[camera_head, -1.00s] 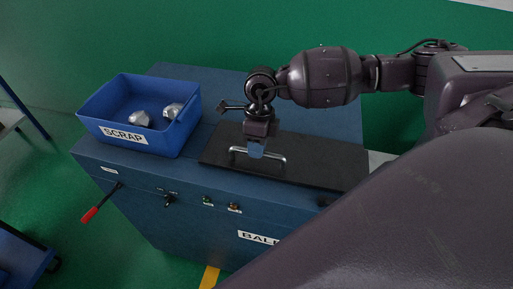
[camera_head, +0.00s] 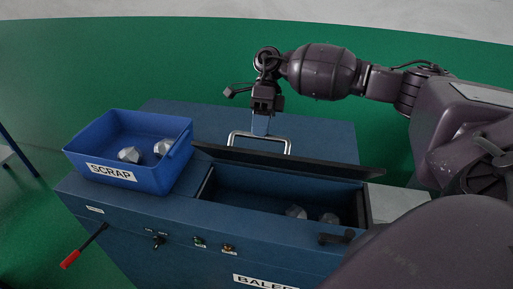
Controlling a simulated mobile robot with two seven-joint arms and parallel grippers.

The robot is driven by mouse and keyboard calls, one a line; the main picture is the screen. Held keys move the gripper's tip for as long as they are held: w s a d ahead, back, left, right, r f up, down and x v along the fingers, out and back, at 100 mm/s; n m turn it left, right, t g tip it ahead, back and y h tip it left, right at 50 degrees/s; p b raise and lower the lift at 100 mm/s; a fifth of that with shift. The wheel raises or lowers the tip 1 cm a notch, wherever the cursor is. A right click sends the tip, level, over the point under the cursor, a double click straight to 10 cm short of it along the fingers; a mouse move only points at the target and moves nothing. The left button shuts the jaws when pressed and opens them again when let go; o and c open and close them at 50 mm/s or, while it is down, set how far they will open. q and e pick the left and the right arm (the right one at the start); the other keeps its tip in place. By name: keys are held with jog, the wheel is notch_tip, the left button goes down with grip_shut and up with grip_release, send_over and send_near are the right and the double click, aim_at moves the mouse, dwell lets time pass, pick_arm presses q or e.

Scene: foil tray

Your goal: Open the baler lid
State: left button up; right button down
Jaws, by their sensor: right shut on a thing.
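The baler (camera_head: 180,230) is a blue cabinet with a "BALER" label on its front. Its dark lid (camera_head: 300,168) is tilted up along the back of the opening and shows nearly edge-on. The opening shows several faceted silver lumps (camera_head: 296,211) inside. The lid's silver bar handle (camera_head: 284,143) stands up at the lid's far side. My right gripper (camera_head: 262,127) is shut on the handle from above, and its fingertips partly hide the bar. My left gripper is not in view.
A blue bin labelled SCRAP (camera_head: 113,173) stands on the baler's left top and holds silver lumps (camera_head: 129,155). A red-handled lever (camera_head: 70,259) sticks out at the front left. A dark latch (camera_head: 337,238) sits at the opening's front right. Small knobs (camera_head: 200,241) are on the front.

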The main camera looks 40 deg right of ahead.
pick_arm(q)
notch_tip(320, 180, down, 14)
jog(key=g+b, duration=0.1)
jog(key=b, duration=1.3)
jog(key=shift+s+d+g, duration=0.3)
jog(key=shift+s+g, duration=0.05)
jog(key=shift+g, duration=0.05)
pick_arm(e)
jog(key=w+d+f+g+y, duration=0.3)
jog(key=w+d+f, duration=0.1)
jog(key=w+d, duration=0.4)
jog(key=shift+w+d+f, duration=0.15)
jog(key=shift+w+d, duration=0.05)
jog(key=shift+d, duration=0.65)
pick_arm(q)
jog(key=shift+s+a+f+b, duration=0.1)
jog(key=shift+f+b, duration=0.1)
jog(key=shift+b, duration=0.15)
pick_arm(e)
jog(key=shift+y, duration=0.3)
jog(key=shift+r, duration=0.2)
jog(key=c, duration=1.5)
grip_release()
jog(key=o, duration=0.4)
jog(key=shift+w+d, duration=0.1)
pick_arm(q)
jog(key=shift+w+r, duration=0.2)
pick_arm(e)
jog(key=shift+r, duration=0.4)
